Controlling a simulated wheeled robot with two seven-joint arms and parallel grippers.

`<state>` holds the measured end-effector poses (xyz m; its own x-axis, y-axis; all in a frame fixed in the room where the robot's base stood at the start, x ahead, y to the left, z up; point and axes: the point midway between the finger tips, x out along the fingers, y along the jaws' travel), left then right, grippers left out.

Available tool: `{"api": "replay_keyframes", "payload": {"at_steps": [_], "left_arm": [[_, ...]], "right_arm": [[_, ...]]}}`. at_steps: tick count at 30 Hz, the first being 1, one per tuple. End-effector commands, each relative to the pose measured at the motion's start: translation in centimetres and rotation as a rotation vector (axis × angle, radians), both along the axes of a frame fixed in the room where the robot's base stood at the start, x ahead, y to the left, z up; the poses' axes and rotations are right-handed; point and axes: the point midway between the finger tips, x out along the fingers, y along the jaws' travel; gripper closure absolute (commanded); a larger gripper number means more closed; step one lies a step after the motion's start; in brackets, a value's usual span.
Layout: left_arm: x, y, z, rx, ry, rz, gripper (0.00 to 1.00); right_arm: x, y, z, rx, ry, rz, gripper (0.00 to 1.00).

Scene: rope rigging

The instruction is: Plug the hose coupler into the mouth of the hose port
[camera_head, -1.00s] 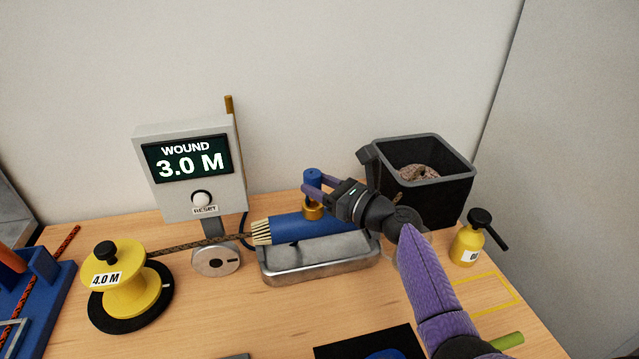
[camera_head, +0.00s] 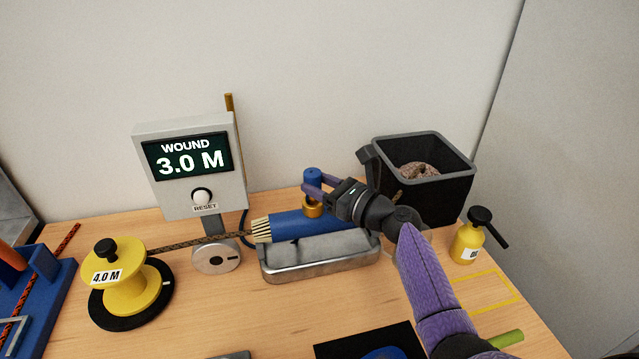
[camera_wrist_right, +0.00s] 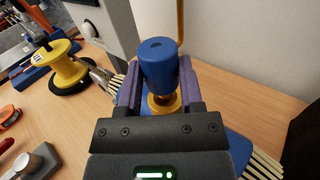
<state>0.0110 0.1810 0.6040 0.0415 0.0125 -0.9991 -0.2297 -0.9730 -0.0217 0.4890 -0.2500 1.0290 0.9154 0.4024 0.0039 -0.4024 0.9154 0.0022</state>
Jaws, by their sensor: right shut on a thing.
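The hose coupler (camera_head: 313,176) is a blue upright cylinder, also seen in the right wrist view (camera_wrist_right: 165,72). My right gripper (camera_head: 318,190) is shut on it from the right, with a purple finger on each side. Directly below the coupler is a brass collar, the hose port (camera_head: 313,210), on top of a blue tube (camera_head: 300,228) with bristles at its ends. The fingers partly hide the joint between coupler and port, so I cannot tell how deep the coupler sits. My left gripper is not in view.
The blue tube stands over a metal tray (camera_head: 315,271). A rope runs from it to a yellow spool (camera_head: 128,285) on the left. A grey display box (camera_head: 190,170) stands behind left, a black bin (camera_head: 430,195) behind right, and a yellow bottle (camera_head: 466,245) at right.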

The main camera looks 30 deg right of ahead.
Motion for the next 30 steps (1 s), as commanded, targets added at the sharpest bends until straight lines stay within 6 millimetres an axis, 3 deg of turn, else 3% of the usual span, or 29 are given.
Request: {"api": "replay_keyframes", "payload": {"at_steps": [28, 29, 30], "left_arm": [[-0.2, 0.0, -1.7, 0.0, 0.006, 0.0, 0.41], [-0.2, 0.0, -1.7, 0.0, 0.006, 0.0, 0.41], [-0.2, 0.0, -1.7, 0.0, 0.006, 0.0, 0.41]], "right_arm": [[0.0, 0.0, -2.2, 0.001, 0.0, 0.0, 1.0], [0.0, 0.0, -2.2, 0.001, 0.0, 0.0, 0.5], [0.0, 0.0, -2.1, 0.001, 0.0, 0.0, 0.42]]}}
